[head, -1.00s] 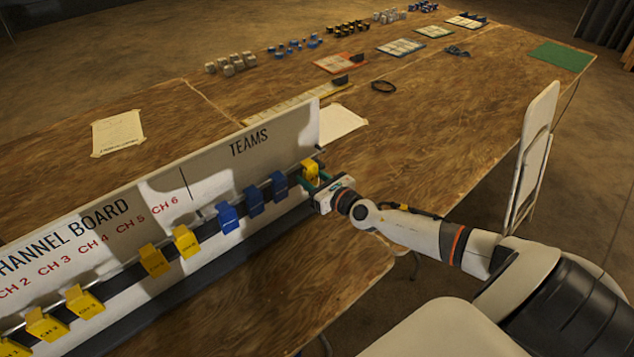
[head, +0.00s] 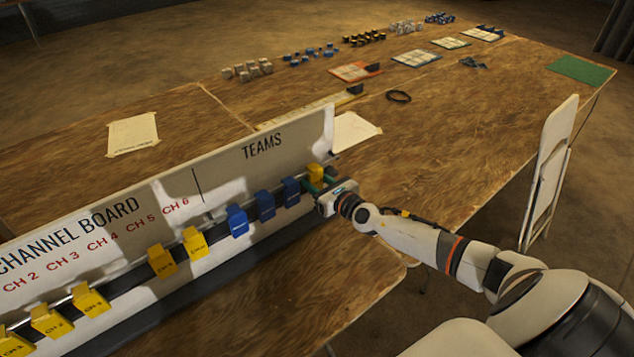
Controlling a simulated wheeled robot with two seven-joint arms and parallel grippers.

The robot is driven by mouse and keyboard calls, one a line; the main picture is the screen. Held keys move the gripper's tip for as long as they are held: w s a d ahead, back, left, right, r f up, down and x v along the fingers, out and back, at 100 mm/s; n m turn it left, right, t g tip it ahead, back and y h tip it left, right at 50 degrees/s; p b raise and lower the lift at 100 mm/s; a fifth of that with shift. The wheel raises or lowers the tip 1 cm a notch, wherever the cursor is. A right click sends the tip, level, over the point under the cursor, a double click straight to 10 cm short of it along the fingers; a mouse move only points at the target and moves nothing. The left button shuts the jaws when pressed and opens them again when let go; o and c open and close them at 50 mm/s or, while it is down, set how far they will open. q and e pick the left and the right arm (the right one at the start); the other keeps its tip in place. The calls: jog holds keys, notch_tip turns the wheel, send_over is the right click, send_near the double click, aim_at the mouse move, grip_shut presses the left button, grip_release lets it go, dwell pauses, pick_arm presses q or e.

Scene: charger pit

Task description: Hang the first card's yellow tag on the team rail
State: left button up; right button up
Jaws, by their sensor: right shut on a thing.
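The channel board (head: 225,170) runs along the table's near side, with a dark rail across its front. Under the word TEAMS, several blue tags (head: 237,220) hang on the rail. A yellow tag (head: 315,172) is at the right end of the team rail, between the fingers of my right gripper (head: 322,181). My right gripper is shut on it; whether the tag rests on the rail is hard to tell. More yellow tags (head: 161,260) hang under the channel labels to the left. My left gripper is not in view.
A white sheet (head: 133,134) lies on the table behind the board and another (head: 354,131) by its right end. Farther back are colored cards (head: 356,71), small blocks and a black ring (head: 398,96). A white folding chair (head: 548,170) stands at the right edge.

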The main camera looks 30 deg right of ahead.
jog(key=o, duration=1)
jog(key=shift+s+d+r+b, duration=0.15)
jog(key=shift+s+r, duration=0.1)
jog(key=shift+s, duration=1.75)
jog(key=shift+s+d+r+b, duration=0.1)
jog(key=shift+s+d+r, duration=0.1)
jog(key=shift+s, duration=1.75)
jog(key=shift+s+d+r+b, duration=0.1)
jog(key=shift+s+r, duration=0.15)
jog(key=shift+s, duration=1.75)
